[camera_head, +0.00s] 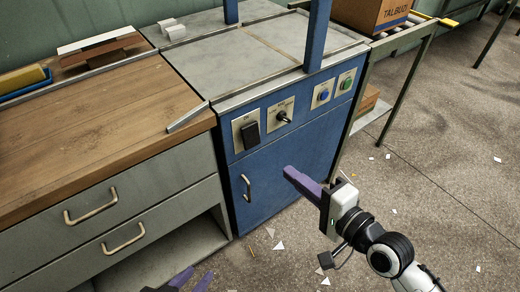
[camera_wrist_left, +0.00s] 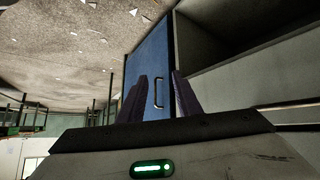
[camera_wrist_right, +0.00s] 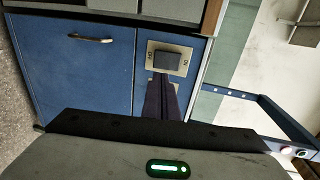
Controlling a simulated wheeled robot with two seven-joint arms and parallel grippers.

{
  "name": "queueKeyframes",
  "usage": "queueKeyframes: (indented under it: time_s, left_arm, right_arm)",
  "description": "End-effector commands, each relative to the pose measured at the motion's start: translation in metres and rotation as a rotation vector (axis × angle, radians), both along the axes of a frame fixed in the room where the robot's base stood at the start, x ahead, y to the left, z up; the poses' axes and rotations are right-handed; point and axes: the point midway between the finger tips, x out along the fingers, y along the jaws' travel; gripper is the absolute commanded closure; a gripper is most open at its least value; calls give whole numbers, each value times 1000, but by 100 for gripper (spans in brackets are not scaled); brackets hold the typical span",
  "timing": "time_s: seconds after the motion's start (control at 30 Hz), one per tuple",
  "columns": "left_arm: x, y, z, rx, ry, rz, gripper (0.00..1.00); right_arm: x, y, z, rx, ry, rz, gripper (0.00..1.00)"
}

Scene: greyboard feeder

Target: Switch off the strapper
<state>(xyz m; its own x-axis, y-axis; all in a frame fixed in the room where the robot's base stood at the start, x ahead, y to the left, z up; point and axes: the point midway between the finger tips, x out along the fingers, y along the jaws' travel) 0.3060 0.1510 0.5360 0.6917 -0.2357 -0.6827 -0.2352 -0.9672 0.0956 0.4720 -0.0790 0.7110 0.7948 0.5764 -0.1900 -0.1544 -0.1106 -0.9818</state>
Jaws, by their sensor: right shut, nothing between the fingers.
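The strapper (camera_head: 285,160) is a blue cabinet with a grey top. My right gripper (camera_head: 288,171) is shut and empty, in front of the strapper and below the panel. In the right wrist view its closed fingers (camera_wrist_right: 161,78) point at the black switch (camera_wrist_right: 168,60), overlapping its lower edge; contact cannot be told. The switch's position is unclear. My left gripper (camera_wrist_left: 159,76) is open and empty, low before the cabinets; only its fingertips show in the head view (camera_head: 192,279).
A wooden-topped drawer cabinet (camera_head: 110,125) stands left of the strapper, with a loose metal strip (camera_head: 187,117) at its corner. A blue post (camera_head: 317,38) rises from the strapper. A roller conveyor with a carton (camera_head: 372,15) stands at right. The floor is open, with paper scraps.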

Motion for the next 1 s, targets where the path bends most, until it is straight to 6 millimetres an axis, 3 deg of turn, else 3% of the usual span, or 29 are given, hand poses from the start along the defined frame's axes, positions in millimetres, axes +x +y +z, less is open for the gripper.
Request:
queueKeyframes:
  time_s: [0.6, 1.0]
  left_arm:
    - [0, -3, -13, -27, -16, 14, 69]
    - [1, -4, -10, -39, -25, 19, 69]
  right_arm:
    - [92, 68, -23, 0, -1, 1, 100]
    - [106, 77, -26, -2, 0, 1, 100]
